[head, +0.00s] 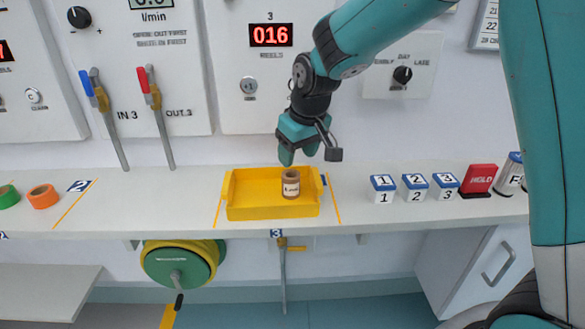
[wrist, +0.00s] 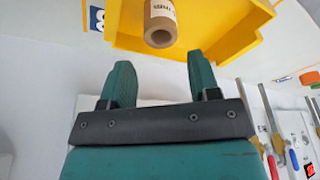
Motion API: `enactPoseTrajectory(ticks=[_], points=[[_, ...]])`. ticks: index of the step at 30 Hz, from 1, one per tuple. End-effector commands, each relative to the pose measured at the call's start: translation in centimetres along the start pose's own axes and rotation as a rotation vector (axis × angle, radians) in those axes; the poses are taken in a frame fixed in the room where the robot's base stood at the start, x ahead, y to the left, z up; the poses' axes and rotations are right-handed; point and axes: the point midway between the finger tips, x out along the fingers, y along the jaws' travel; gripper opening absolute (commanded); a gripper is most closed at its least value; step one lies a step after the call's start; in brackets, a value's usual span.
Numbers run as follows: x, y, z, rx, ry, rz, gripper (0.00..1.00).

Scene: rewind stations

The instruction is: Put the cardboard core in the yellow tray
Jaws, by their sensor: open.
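The cardboard core (head: 291,184) is a small brown cylinder with a pale label. It stands upright inside the yellow tray (head: 240,212), in its right part. The tray sits on the white counter. My gripper (head: 298,156) is open and empty above the tray, a short way over the core and apart from it. In the wrist view my two fingers (wrist: 159,82) are spread, with the core (wrist: 160,24) beyond their tips and the yellow tray (wrist: 232,45) around it.
Several numbered blocks (head: 415,187) and a red HOLD block (head: 479,179) stand on the counter to the right. Orange (head: 43,197) and green tape rolls lie at the left. Two valve levers (head: 156,110) hang on the wall panel. A green reel (head: 178,264) is below the counter.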

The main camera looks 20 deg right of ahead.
Motion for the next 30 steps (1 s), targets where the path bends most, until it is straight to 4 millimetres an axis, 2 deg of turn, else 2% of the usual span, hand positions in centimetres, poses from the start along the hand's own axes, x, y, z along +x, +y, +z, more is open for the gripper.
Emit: enactPoseTrajectory(ticks=[1, 5, 8, 11, 15, 18, 21, 25, 30], points=[[-0.9, 0.0, -0.1, 0.0, 0.002, 0.0, 0.56], [-2.1, -0.1, 0.0, -0.001, 0.001, -0.001, 0.56], [-3.5, -1.2, 1.2, -0.017, -0.001, -0.026, 0.56], [-6.0, -4.2, 4.7, -0.063, -0.014, -0.092, 0.56], [-9.6, -9.4, 12.1, -0.148, -0.045, -0.216, 0.56], [-11.2, -12.1, 17.2, -0.204, -0.071, -0.289, 0.56], [-12.1, -13.8, 20.9, -0.242, -0.091, -0.339, 0.56], [-12.4, -14.8, 22.8, -0.262, -0.104, -0.366, 0.56], [-12.4, -14.9, 22.9, -0.263, -0.106, -0.368, 0.56]])
